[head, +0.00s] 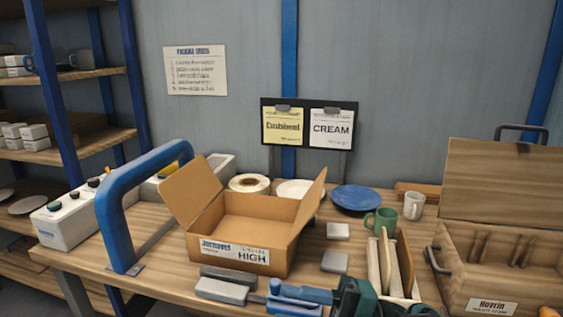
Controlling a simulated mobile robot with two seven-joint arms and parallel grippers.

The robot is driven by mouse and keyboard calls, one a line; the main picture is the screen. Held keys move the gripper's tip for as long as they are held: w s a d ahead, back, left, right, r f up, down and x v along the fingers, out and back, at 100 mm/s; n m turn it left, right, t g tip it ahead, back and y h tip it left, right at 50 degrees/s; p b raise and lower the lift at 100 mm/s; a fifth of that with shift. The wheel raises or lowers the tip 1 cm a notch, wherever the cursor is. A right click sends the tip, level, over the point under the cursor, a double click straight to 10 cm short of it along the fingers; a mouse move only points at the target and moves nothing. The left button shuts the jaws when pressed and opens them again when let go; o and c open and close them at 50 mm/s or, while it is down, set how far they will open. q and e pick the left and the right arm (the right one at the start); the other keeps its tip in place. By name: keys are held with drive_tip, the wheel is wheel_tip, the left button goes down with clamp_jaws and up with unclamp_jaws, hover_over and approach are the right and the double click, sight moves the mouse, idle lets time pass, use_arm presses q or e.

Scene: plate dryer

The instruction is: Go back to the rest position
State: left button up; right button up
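Neither of my grippers is in view, and no part of either arm shows clearly. The wooden workbench (75,262) fills the lower part of the head view. An open cardboard box (262,228) labelled HIGH stands near its middle and looks empty. To its right are a blue plate (357,197), a green mug (381,220) and a pale mug (413,206). A wooden rack (373,262) with upright slats holds thin plates on edge. An open wooden crate (455,262) with inner dividers stands at the right.
A blue arched frame (113,222) and a white control box (66,221) stand at the left. Grey blocks (222,291) and a blue and dark green tool (300,293) lie along the front edge. Shelves (95,143) stand behind left.

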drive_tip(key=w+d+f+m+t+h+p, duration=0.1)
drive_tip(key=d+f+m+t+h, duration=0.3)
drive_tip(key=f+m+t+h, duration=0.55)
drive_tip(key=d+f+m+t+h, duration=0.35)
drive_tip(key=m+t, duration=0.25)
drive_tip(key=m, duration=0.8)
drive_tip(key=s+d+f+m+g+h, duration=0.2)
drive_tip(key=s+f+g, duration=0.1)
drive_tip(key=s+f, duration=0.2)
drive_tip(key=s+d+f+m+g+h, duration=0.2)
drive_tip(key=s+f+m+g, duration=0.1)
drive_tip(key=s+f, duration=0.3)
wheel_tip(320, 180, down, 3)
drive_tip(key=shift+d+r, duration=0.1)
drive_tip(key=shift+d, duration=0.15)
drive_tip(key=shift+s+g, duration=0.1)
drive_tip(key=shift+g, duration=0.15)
